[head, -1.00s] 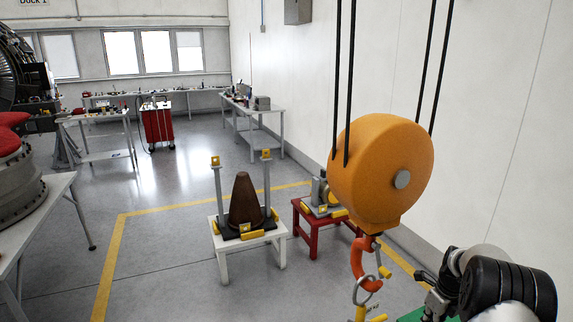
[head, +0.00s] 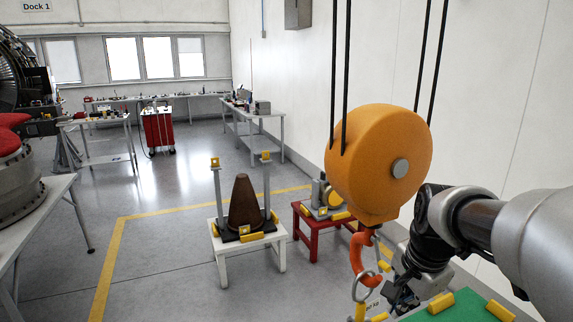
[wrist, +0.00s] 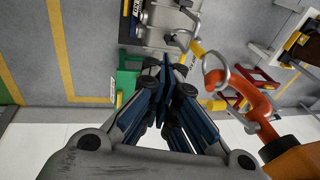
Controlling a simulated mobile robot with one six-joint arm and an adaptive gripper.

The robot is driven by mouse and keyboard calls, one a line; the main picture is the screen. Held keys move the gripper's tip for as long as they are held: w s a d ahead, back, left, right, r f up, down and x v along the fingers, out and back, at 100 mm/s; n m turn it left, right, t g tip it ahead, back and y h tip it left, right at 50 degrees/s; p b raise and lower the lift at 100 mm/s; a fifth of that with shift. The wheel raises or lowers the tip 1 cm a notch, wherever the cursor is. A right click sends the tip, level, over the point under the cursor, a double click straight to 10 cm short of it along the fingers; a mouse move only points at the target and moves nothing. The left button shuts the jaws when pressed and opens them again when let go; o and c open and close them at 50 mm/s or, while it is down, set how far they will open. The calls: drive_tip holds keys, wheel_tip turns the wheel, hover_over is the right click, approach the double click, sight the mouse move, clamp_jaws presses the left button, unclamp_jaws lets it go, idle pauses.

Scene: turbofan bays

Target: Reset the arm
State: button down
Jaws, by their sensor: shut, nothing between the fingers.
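My gripper (wrist: 168,75) shows in the wrist view with its blue-padded fingers together and nothing between them. In the head view my arm reaches in from the right edge, and the gripper end (head: 400,292) is partly hidden behind the orange hook and its rings. The orange hoist block (head: 378,160) hangs on dark cables just left of my arm, with the orange hook (head: 358,258) below it. The hook also shows in the wrist view (wrist: 240,88), to the right of my fingers. I cannot tell whether the gripper touches the hanging rings.
A white stand (head: 222,250) holds a brown cone between two posts. A red stand (head: 313,222) with a grey and yellow part is behind the hoist. A green surface (head: 465,308) with yellow blocks lies below my arm. Open floor (head: 170,270) spreads left of the white stand.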

drive_tip(key=s+a+f+n+b, duration=0.1)
drive_tip(key=s+a+n, duration=0.3)
drive_tip(key=s, duration=0.6)
drive_tip(key=s+a+f+n+t+b, duration=0.1)
drive_tip(key=s+a+n, duration=0.3)
drive_tip(key=s+n, duration=0.5)
drive_tip(key=shift+s+a+f+n+t, duration=0.15)
drive_tip(key=shift+s+f+n+t, duration=0.2)
drive_tip(key=shift+s, duration=0.4)
